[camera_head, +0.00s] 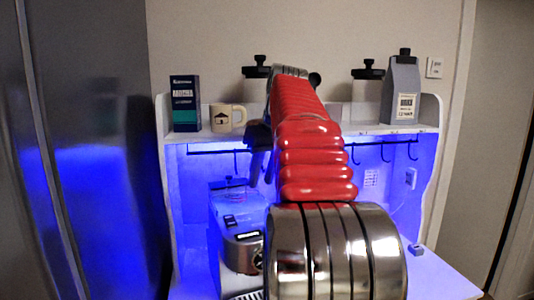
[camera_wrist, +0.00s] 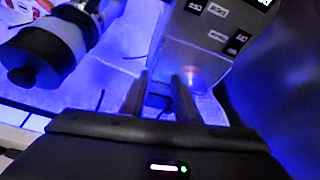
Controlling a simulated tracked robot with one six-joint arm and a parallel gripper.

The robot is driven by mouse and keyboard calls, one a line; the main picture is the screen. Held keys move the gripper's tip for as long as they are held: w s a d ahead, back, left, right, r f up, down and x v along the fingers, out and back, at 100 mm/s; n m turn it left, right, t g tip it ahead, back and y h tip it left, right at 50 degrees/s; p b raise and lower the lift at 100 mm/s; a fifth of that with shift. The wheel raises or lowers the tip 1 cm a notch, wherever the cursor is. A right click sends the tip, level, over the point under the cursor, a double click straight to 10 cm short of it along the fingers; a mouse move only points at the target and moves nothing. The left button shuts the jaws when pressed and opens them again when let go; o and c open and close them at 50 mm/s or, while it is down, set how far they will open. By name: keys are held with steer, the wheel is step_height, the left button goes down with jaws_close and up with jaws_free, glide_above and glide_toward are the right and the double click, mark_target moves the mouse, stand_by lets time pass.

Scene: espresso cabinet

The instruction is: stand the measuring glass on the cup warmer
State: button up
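A small clear shape with thin dark and reddish lines, which looks like the measuring glass (camera_head: 235,184), is upright on the top of the espresso machine in the head view. That flat top, the cup warmer (camera_head: 219,200), is lit blue and partly hidden behind my arm. My gripper (camera_head: 262,170) hangs to the right of the glass and higher, its fingers pointing down. In the wrist view my gripper (camera_wrist: 161,78) has its two dark fingers apart, with no object clearly visible between them.
The espresso machine (camera_head: 243,252) stands under a shelf with hooks (camera_head: 355,153). The shelf holds a dark box (camera_head: 185,104), a mug (camera_head: 228,118), a grey bag (camera_head: 402,92) and lidded jars (camera_head: 367,88). A black-and-white cylinder (camera_wrist: 40,52) lies left in the wrist view.

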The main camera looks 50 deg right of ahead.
steer(key=v, duration=0.9)
steer(key=shift+s+a, duration=0.1)
stand_by(0.7)
steer(key=a+f, duration=0.5)
steer(key=a, duration=0.5)
steer(key=a+f, duration=0.5)
steer(key=a, duration=0.6)
steer(key=s+a+f+n, duration=0.1)
steer(key=s+a+f, duration=0.3)
steer(key=f, duration=0.3)
steer(key=s+a+f+t, duration=0.1)
steer(key=s+a+f, duration=0.3)
steer(key=a+f, duration=0.2)
steer(key=s+a+f+n+y, duration=0.1)
steer(key=s+a+f, duration=0.3)
steer(key=f, duration=0.4)
steer(key=shift+s+a+f+n, duration=0.25)
steer(key=shift+s+a+n, duration=0.05)
steer(key=shift+s+a, duration=0.1)
